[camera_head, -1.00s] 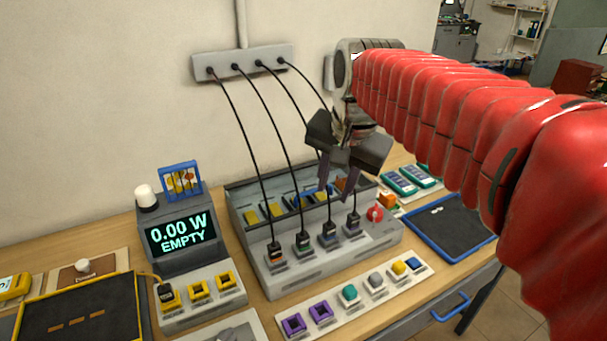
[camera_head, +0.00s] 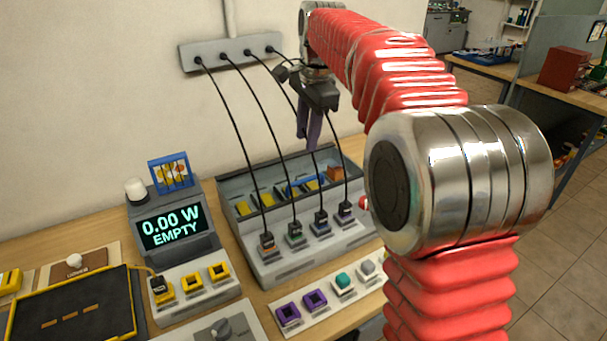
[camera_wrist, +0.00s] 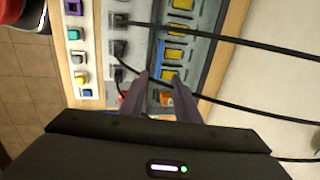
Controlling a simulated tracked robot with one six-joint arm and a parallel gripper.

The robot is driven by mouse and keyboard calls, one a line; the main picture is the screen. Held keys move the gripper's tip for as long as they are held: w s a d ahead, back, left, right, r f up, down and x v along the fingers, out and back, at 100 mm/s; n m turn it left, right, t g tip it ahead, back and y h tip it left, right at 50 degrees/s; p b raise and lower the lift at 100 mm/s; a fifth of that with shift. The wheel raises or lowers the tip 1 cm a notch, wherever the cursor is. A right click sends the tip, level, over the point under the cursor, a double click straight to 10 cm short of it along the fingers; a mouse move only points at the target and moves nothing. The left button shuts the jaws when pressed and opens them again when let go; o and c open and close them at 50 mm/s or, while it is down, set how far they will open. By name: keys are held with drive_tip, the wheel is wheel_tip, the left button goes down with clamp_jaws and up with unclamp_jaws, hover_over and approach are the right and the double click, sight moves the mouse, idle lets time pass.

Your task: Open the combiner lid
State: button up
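The combiner (camera_head: 313,253) is a grey box on the bench with several black cables plugged into its front part. Behind the plugs is a recessed bay with yellow blocks, a blue bar (camera_head: 309,183) and an orange block (camera_head: 335,173). The bay seems covered by a clear lid, but its edges are hard to make out. My gripper (camera_head: 310,146) points down above the rear right of the bay, apart from it. In the wrist view, its two fingers (camera_wrist: 161,76) stand apart with nothing between them, over the combiner's yellow blocks (camera_wrist: 176,54).
Cables hang from a wall strip (camera_head: 230,52) to the plugs, close to my gripper. A display reading 0.00 W EMPTY (camera_head: 172,229) stands to the left. My arm hides the right side.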

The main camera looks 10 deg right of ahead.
sight(302, 181)
drive_tip(key=w+f, duration=0.1)
drive_tip(key=f, duration=0.8)
drive_tip(key=w+a+f, duration=0.1)
drive_tip(key=f, duration=0.3)
drive_tip(key=shift+w+f, duration=0.3)
drive_tip(key=shift+c, duration=0.6)
clamp_jaws()
drive_tip(key=shift+d+r, duration=0.1)
drive_tip(key=shift+d, duration=0.05)
